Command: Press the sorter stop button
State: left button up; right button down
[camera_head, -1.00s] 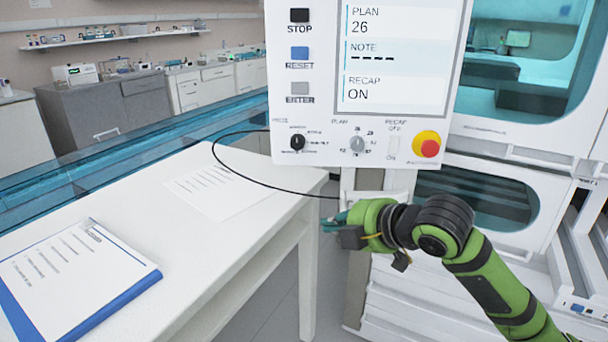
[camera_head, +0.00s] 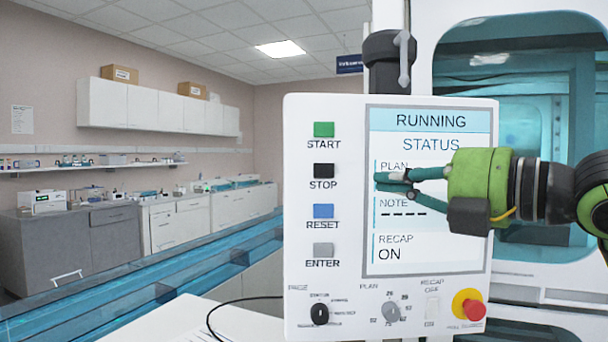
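The control panel (camera_head: 300,262) stands upright in the head view. Its black STOP button (camera_head: 323,171) is in the left column, below the green START button (camera_head: 323,129) and above the blue RESET button (camera_head: 323,211). The screen (camera_head: 425,255) reads RUNNING, STATUS. My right gripper (camera_head: 380,182) is in front of the screen, pointing left, with its fingertips a short way right of the STOP button. Its fingers are close together with nothing visible between them. It covers part of the PLAN line. My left gripper is out of view.
The grey ENTER button (camera_head: 323,250) is below RESET. Two knobs (camera_head: 319,314) and a red emergency button (camera_head: 474,309) line the panel's lower part. A white table (camera_head: 160,322) and a black cable (camera_head: 235,303) lie at lower left. A glazed machine stands behind.

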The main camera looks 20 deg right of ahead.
jog(key=s, duration=0.1)
jog(key=p, duration=0.5)
send_near(333, 173)
jog(key=w+a, duration=0.2)
jog(key=a, duration=0.1)
jog(key=w+a, duration=0.3)
jog(key=shift+w+r, duration=0.1)
jog(key=shift+w, duration=0.1)
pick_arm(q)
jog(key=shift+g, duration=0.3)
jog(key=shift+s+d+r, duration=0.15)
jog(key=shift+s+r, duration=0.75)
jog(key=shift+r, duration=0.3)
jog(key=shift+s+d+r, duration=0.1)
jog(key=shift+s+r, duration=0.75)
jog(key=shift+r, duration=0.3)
pick_arm(e)
jog(key=shift+w+d, duration=0.25)
jog(key=shift+w, duration=0.25)
